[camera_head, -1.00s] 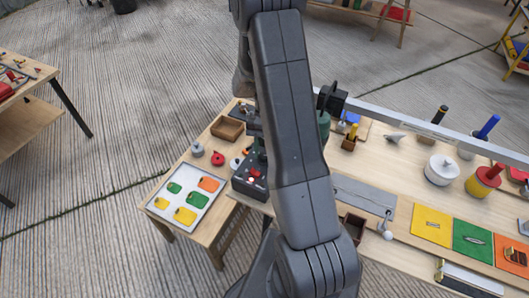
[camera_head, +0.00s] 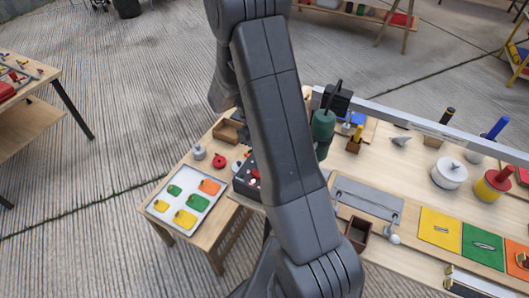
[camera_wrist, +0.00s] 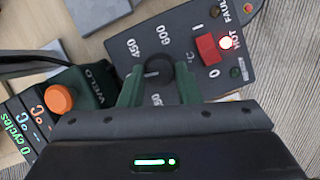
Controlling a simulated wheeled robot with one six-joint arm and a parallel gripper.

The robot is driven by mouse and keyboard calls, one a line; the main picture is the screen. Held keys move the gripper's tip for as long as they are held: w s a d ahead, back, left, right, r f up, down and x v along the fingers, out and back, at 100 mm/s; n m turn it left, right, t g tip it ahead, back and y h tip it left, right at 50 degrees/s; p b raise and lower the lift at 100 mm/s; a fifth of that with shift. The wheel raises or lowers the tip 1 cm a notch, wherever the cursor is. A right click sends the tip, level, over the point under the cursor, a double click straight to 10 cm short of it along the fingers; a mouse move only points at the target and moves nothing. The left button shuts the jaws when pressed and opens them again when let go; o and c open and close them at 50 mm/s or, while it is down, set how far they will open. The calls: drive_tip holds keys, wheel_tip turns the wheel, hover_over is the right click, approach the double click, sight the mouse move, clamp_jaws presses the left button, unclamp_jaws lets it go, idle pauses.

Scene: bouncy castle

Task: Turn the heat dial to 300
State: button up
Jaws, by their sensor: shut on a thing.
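The dark heat dial (camera_wrist: 158,69) is on the grey control box (camera_wrist: 240,85) in the wrist view. The labels 450, 600, 0 and part of 150 show around it. The 300 label is not visible; my left finger covers that side. A small pale mark shows on the dial's left part. My gripper (camera_wrist: 158,90) has its two green fingers on either side of the dial and is shut on it. In the head view, the control box (camera_head: 243,181) is partly behind my arm, and my gripper is hidden.
A red switch (camera_wrist: 207,48) and a lit red HOT lamp (camera_wrist: 225,42) are right of the dial. A green WELD unit with an orange knob (camera_wrist: 59,98) is at left. A tray (camera_head: 187,200) with coloured pieces and a wooden box (camera_head: 228,131) are near the control box.

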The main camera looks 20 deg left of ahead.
drive_tip(key=shift+n+t, duration=0.4)
drive_tip(key=shift+n, duration=0.5)
drive_tip(key=o, duration=1)
drive_tip(key=shift+c, duration=0.2)
drive_tip(key=v, duration=1.3)
drive_tip(key=shift+a+r+b, duration=0.3)
drive_tip(key=shift+a, duration=0.1)
